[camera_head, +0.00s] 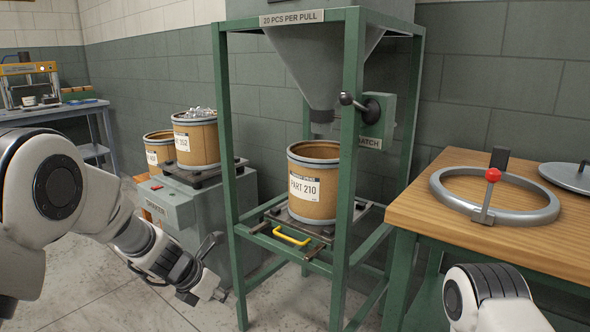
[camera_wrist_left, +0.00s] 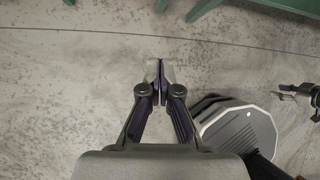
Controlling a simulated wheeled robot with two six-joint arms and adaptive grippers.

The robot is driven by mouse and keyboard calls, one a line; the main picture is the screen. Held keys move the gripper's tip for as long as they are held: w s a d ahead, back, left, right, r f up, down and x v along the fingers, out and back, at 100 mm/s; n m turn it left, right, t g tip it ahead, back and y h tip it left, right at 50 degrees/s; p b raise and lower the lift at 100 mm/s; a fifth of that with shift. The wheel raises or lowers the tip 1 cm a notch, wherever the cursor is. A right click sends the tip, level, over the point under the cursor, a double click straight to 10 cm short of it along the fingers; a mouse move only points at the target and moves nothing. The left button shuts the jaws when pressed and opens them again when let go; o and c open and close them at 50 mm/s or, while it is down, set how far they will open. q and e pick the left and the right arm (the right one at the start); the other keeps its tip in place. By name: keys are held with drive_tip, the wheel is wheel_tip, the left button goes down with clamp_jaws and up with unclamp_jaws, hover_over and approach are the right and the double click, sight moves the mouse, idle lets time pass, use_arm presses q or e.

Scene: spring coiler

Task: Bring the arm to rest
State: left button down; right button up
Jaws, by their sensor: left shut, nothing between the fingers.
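My left arm comes in from the left in the head view and hangs down, with its gripper (camera_head: 220,295) low over the floor, in front of the green frame. The left wrist view shows the two fingertips (camera_wrist_left: 160,68) together, with nothing between them and bare floor below. Part of my right arm (camera_head: 490,297) shows at the bottom right of the head view; its gripper is outside that view. A dark jointed part at the right edge of the left wrist view looks like my right gripper (camera_wrist_left: 298,92), too small to tell its state.
A green frame (camera_head: 349,150) holds a hopper above a PART 210 drum (camera_head: 318,188). A grey machine (camera_head: 170,203) and more drums (camera_head: 196,140) stand behind my left arm. A wooden bench (camera_head: 440,210) with a ring fixture (camera_head: 545,212) is at right. Floor around the left gripper is clear.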

use_arm(q)
drive_tip(key=s+a+f+m+g+y+p, duration=0.1)
drive_tip(key=s+a+f+m+g+p, duration=0.15)
drive_tip(key=s+p, duration=0.65)
drive_tip(key=s+a+f+m+g+y+p, duration=0.1)
drive_tip(key=s+a+f+g+y+p, duration=0.15)
drive_tip(key=s+p, duration=0.55)
drive_tip(key=s+a+r+m+p, duration=0.1)
drive_tip(key=s+m+p, duration=0.1)
drive_tip(key=s+m, duration=0.4)
drive_tip(key=s+a+r+m+y+p, duration=0.1)
drive_tip(key=s+a+m+p, duration=0.1)
drive_tip(key=s+m, duration=0.5)
drive_tip(key=s+a+r+m+p, duration=0.1)
drive_tip(key=s+a+m+p, duration=0.1)
drive_tip(key=s+m, duration=0.5)
drive_tip(key=m+p, duration=0.1)
drive_tip(key=m, duration=0.4)
drive_tip(key=shift+s+a+r+t+y+p, duration=0.15)
drive_tip(key=shift+s+r+t+y+p, duration=0.15)
drive_tip(key=shift+r+y+p, duration=0.1)
use_arm(e)
wheel_tip(320, 180, up, 27)
